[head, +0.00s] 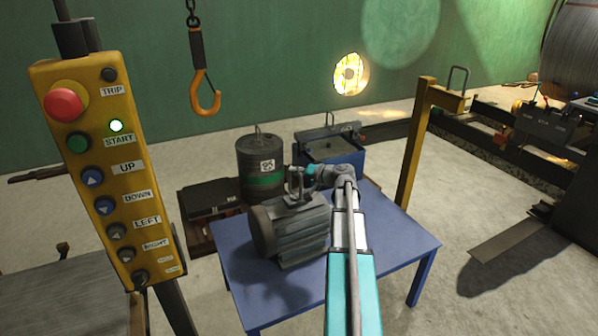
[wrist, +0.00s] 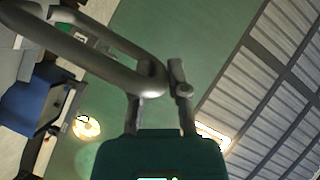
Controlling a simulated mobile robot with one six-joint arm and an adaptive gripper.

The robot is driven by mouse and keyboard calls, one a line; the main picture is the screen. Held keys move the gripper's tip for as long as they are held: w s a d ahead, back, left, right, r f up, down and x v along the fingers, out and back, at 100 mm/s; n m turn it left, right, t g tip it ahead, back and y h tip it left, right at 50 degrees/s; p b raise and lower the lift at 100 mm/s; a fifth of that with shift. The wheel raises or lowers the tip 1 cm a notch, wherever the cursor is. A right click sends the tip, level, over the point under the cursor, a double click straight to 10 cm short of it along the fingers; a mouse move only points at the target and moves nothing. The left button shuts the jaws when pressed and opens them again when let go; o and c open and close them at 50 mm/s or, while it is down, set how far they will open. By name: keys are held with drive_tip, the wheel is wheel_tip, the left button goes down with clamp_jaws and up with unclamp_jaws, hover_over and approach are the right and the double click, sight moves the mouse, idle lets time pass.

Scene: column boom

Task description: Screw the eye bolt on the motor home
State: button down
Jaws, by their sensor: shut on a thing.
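The grey finned motor (head: 298,232) lies on the blue table (head: 245,290). The grey eye bolt (head: 296,180) is upright at the top of the motor; I cannot tell how far its thread sits in the motor. My gripper (head: 306,177) reaches it from the right, shut on it. In the wrist view the eye bolt's ring (wrist: 95,60) is large and close, crossing the upper left. My gripper's fingers (wrist: 160,92) close at the ring's near end. The bolt's shank and the hole are hidden.
An orange hook (head: 205,95) hangs on a chain at upper left. A yellow pendant control (head: 105,170) stands at left with a green lamp lit. A dark drum (head: 259,165) and a blue box (head: 335,153) stand behind the table. A yellow post (head: 412,150) rises at right.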

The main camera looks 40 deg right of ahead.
drive_tip(key=shift+m+t+h, duration=0.3)
drive_tip(key=shift+m+h, duration=1)
drive_tip(key=shift+h, duration=0.3)
drive_tip(key=c, duration=0.6)
unclamp_jaws()
drive_tip(key=shift+c, duration=0.2)
drive_tip(key=shift+w+a+r, duration=0.1)
drive_tip(key=shift+w, duration=0.05)
